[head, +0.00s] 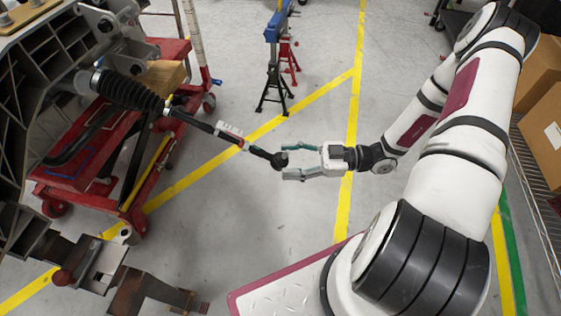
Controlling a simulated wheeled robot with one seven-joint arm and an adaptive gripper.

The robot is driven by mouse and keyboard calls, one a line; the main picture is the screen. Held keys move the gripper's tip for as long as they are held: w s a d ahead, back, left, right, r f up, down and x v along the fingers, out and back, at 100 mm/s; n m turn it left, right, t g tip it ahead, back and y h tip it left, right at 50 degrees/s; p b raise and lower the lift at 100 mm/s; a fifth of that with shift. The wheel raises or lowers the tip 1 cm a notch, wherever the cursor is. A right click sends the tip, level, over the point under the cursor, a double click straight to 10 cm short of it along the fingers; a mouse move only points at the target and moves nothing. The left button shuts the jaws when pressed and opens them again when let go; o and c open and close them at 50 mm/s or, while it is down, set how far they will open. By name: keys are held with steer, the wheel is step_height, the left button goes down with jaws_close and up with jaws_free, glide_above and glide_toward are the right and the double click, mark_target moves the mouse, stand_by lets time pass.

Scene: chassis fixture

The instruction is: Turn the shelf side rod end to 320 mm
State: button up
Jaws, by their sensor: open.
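The rod end (279,160) is a dark ball-like joint at the tip of a dark rod (194,123). The rod runs out from a black ribbed boot (128,91) on the chassis fixture at the left. A small white scale with marks (230,130) sits on the rod; its figures are too small to read. My gripper (286,161) is open, with one green-grey finger on the far side of the rod end and one on the near side. The rod end lies between the fingertips; I cannot tell whether either finger touches it.
A red wheeled cart (75,187) stands below the fixture. A black stand (272,87) and a red stand (290,57) stand behind. Rusty metal parts (130,290) are at the lower left. Cardboard boxes (543,135) sit on a right-hand rack. Floor around my gripper is clear.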

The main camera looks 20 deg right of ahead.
steer(key=shift+b+x, duration=0.3)
steer(key=shift+x, duration=1.15)
